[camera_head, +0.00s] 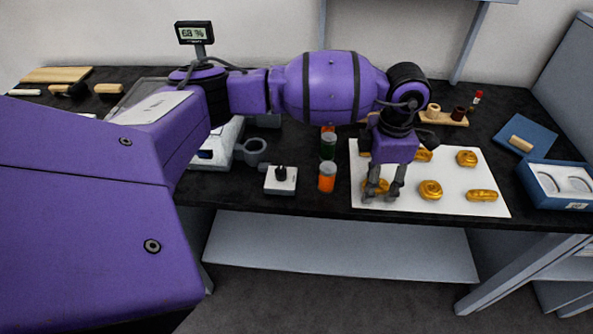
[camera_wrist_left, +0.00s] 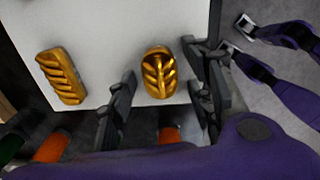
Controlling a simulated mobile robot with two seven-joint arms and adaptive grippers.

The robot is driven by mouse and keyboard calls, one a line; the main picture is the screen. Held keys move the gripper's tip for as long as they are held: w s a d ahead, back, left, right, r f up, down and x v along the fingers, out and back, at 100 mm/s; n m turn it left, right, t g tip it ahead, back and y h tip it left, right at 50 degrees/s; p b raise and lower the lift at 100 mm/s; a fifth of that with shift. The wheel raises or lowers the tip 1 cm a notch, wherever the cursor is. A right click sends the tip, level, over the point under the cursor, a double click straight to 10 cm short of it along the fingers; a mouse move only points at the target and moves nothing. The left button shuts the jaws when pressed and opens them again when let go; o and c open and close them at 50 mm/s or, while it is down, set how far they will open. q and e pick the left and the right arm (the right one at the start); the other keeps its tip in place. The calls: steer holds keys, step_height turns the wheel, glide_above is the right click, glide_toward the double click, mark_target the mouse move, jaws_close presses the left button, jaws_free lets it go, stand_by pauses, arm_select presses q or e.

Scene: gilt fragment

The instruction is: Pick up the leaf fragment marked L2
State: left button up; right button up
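My left gripper (camera_head: 381,195) points down at the front left of the white board (camera_head: 405,205). Its fingers are apart. A gold leaf-like fragment (camera_head: 378,186) lies on the board behind and between the fingers, partly hidden by them. In the left wrist view this ribbed oval fragment (camera_wrist_left: 160,72) lies between the two open fingers of my left gripper (camera_wrist_left: 160,85), with gaps on both sides. No L2 mark is readable. A second ribbed gold piece (camera_wrist_left: 61,77) lies to the left in that view.
Other gold fragments (camera_head: 430,189) (camera_head: 482,195) (camera_head: 467,158) lie farther right on the board. An orange jar (camera_head: 327,178) and a green jar (camera_head: 328,147) stand just left of it. A blue box (camera_head: 558,185) stands at the right.

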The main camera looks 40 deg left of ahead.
arm_select(q)
steer(key=shift+r, duration=0.1)
steer(key=c, duration=0.7)
steer(key=shift+w, duration=0.1)
steer(key=shift+c, duration=0.3)
